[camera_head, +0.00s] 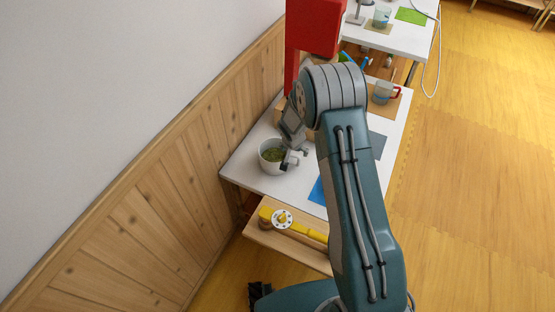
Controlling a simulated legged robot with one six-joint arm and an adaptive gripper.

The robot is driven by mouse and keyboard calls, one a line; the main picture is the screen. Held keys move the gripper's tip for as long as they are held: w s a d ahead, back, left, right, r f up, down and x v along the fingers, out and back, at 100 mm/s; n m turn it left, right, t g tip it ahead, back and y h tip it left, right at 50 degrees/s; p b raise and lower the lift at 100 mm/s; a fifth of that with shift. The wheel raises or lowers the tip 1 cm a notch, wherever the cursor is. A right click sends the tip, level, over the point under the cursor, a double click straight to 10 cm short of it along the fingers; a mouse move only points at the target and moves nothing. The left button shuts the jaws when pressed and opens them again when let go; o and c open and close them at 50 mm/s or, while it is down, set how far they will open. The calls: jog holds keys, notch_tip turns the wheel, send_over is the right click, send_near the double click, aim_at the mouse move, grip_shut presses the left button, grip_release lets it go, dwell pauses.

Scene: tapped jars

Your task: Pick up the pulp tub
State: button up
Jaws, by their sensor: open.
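The tub (268,163), a white round container with green contents, stands upright near the left front of the white table. I take it to be the pulp tub. My gripper (293,156) is open at the tub's right side, close to its rim. One finger is near or over the rim; I cannot tell whether it touches. My arm comes from the lower right and hides part of the table behind it.
A red object (314,28) rises behind my arm at the table's back. A cup with a red handle (383,92) stands on a brown mat at the right. A blue mat (318,192) lies right of the tub. A wooden shelf (286,236) with a yellow part is below the front edge. The wall is close on the left.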

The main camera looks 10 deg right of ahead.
aim_at(294, 156)
jog(key=x, duration=0.6)
jog(key=shift+w+f, duration=0.3)
jog(key=c, duration=1.3)
